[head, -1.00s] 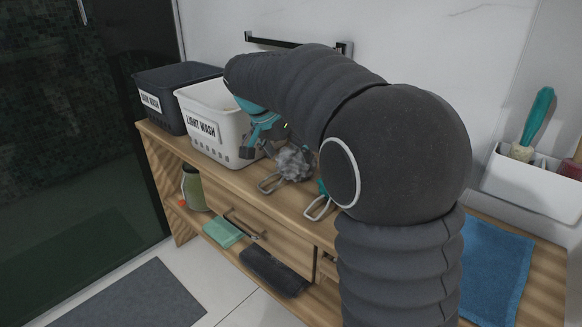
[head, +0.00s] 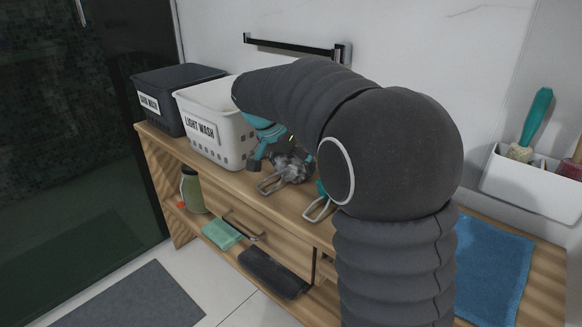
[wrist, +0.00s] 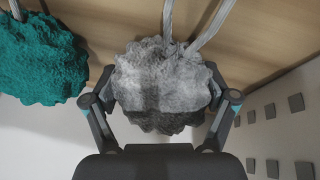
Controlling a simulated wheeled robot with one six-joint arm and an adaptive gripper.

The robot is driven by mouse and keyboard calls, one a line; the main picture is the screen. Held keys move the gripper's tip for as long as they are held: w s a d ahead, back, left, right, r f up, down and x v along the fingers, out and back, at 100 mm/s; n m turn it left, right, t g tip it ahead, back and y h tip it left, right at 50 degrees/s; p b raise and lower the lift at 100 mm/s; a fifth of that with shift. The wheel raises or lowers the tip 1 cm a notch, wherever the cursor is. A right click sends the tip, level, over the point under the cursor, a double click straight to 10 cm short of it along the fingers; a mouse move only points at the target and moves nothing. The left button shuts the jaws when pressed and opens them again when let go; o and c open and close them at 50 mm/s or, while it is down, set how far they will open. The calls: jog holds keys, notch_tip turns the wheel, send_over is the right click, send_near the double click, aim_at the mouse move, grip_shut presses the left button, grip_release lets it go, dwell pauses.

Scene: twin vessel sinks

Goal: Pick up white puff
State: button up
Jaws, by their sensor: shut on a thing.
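The white puff (wrist: 165,82) looks grey-white and crumpled, with a pale cord loop. In the wrist view it fills the space between the two fingers of my gripper (wrist: 162,105), which is shut on it. In the head view the puff (head: 291,167) shows at my gripper (head: 278,158), over the wooden top beside the light wash basket. I cannot tell whether it still touches the wood. A teal puff (wrist: 40,62) lies to the left in the wrist view, close to the held one. In the head view it is mostly hidden behind my arm, with its cord loop showing.
The white "light wash" basket (head: 212,133) stands close left of my gripper, with a dark basket (head: 170,105) beyond it. A blue towel (head: 492,268) lies on the right of the wooden cabinet (head: 200,165). A white wall caddy (head: 530,185) holds brushes. A towel rail (head: 290,46) is behind.

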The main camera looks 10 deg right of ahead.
jog(key=shift+r, duration=0.65)
notch_tip(320, 180, up, 3)
jog(key=shift+f+p, duration=0.15)
jog(key=shift+p, duration=0.15)
jog(key=s+d+r, duration=0.3)
jog(key=d+r, duration=0.4)
jog(key=d, duration=0.4)
jog(key=shift+s, duration=0.3)
